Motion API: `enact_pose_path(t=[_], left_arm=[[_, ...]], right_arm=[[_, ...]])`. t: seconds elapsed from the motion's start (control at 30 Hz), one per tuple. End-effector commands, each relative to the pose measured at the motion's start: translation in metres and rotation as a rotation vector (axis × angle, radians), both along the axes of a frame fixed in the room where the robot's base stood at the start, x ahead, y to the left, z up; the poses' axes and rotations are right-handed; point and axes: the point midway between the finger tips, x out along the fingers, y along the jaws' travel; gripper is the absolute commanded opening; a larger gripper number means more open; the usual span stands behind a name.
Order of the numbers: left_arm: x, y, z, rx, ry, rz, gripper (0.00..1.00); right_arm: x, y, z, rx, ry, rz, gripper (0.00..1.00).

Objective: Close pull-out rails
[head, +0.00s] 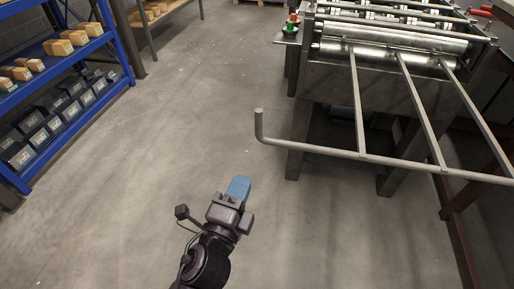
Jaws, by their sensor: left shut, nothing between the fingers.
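The pull-out rails (425,112) are grey bars extending toward me from the duct forming machine (390,75) at the upper right. A cross bar (318,149) joins their near ends, and its left end bends upward into a short handle (259,124). The rails stand out well clear of the machine's rollers. My left gripper (238,188) is at the bottom centre, shut and empty, with blue fingertips. In the picture it is below and left of the handle, apart from it. My right gripper is not in view.
A blue shelf (118,50) with small boxes and dark bins stands at the left. Red and green buttons (291,25) sit at the machine's left corner. A dark red frame (455,235) stands at the lower right. The concrete floor between shelf and machine is clear.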

Motion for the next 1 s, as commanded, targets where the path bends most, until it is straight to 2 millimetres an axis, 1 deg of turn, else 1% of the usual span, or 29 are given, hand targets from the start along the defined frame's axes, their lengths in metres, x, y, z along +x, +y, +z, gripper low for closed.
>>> enact_pose_path(t=[0.03,0.4,0.6,0.8,1.0], left_arm=[[0.007,-0.003,0.003,0.0,-0.003,-0.002,0.0],[0.056,-0.021,0.009,-0.002,0.0,-0.001,0.0],[0.078,-0.029,0.012,-0.002,0.002,0.0,0.0],[0.089,-0.033,0.014,-0.003,0.002,0.001,0.0],[0.092,-0.034,0.015,-0.003,0.003,0.0,0.0]], right_arm=[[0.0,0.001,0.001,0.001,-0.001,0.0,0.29],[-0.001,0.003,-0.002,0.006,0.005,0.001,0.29],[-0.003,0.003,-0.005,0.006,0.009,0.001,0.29],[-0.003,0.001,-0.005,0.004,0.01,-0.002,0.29],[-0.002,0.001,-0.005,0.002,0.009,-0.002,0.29]])
